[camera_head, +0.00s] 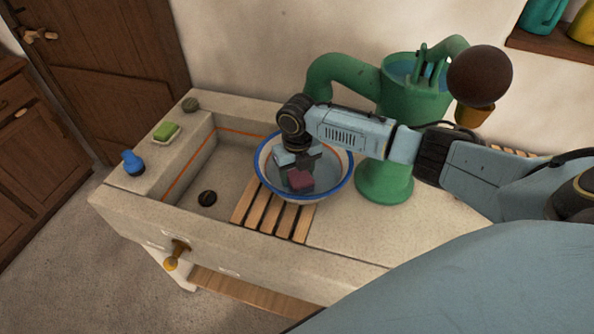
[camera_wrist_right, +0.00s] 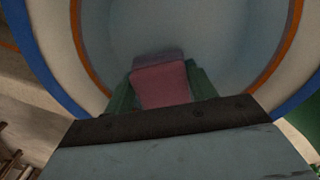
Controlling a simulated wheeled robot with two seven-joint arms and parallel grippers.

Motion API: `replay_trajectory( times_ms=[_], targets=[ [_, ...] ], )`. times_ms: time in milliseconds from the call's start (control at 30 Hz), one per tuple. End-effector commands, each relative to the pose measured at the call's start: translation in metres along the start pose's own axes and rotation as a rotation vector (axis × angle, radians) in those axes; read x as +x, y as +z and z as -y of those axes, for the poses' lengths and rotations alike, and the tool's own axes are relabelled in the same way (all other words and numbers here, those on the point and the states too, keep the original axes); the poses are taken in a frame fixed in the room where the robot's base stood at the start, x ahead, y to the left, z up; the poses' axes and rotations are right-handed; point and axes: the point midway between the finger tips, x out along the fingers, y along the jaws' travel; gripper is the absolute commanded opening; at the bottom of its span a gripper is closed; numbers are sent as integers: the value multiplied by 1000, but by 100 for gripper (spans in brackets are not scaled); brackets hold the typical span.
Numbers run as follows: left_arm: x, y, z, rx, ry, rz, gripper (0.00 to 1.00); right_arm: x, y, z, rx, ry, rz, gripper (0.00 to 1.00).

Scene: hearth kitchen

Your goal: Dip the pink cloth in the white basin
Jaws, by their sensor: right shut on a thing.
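The white basin (camera_head: 334,187) has a blue rim and an orange band, and stands at the right end of the stone sink, partly on wooden slats. It fills most of the right wrist view (camera_wrist_right: 225,40). My right gripper (camera_head: 299,172) points down inside the basin's rim. It is shut on the pink cloth (camera_head: 301,180), which looks like a small folded block. In the right wrist view the cloth (camera_wrist_right: 162,84) sits between the two fingers. I cannot tell whether the cloth touches the water or the basin's bottom. My left gripper is not in view.
A green pump (camera_head: 385,183) stands right behind the basin, close to my right arm. A green soap on a dish (camera_head: 166,131) and a blue bottle (camera_head: 132,163) sit on the left ledge. The sink's left part is empty.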

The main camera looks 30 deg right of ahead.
Motion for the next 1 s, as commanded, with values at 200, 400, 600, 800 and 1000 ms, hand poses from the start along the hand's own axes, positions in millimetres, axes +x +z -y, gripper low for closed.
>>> replay_trajectory(
  times_ms=[200,400,600,800,1000],
  targets=[
    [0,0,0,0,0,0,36,0,0,0,0,1,1,34],
    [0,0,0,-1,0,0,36,0,0,0,0,1,1,34],
    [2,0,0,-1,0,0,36,5,0,0,0,1,0,34],
    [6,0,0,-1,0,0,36,12,0,-1,-1,1,0,34],
    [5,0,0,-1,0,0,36,13,-1,-1,-2,2,-2,34]
  ],
)
